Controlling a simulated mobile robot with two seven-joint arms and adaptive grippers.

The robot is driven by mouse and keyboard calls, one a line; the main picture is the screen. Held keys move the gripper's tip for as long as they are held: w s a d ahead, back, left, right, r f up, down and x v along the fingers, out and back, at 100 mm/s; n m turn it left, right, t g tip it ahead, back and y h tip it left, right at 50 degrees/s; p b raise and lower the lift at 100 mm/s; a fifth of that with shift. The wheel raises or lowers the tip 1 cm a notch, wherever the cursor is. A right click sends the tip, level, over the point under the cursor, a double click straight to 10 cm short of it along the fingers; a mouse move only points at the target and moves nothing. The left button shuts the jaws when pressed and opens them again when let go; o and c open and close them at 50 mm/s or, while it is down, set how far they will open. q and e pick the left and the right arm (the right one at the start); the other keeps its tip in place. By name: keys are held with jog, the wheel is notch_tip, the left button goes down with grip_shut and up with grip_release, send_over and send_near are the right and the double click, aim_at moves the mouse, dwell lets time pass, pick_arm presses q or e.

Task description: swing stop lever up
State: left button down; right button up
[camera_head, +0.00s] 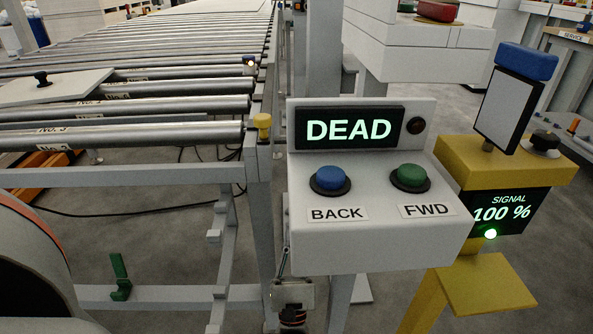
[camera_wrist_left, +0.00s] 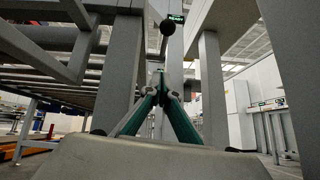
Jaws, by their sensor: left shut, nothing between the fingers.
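My left gripper (camera_head: 284,254) points upward beside the conveyor leg, just below and left of the grey control box. In the left wrist view its green fingers (camera_wrist_left: 160,76) meet at the tips, shut and empty. A dark ball knob (camera_wrist_left: 167,27) on a thin stem shows above and beyond the fingertips, apart from them in the picture. It may be the stop lever's end, but I cannot tell for sure. In the head view I cannot make out this knob; the control box may hide it. My right gripper is not in view.
The control box (camera_head: 370,240) carries a "DEAD" display (camera_head: 349,128), a blue BACK button (camera_head: 330,179) and a green FWD button (camera_head: 410,177). A yellow signal post (camera_head: 505,170) stands at right. Conveyor rollers (camera_head: 120,134) fill the left. A green bracket (camera_head: 120,278) sits on the lower rail.

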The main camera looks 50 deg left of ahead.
pick_arm(q)
jog(key=w+a+r, duration=0.1)
jog(key=r, duration=0.4)
jog(key=w+a+r, duration=0.2)
jog(key=r, duration=0.3)
jog(key=shift+w+r+p, duration=0.25)
jog(key=shift+r+p, duration=0.05)
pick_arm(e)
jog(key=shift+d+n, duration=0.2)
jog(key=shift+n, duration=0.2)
pick_arm(q)
jog(key=shift+d, duration=0.1)
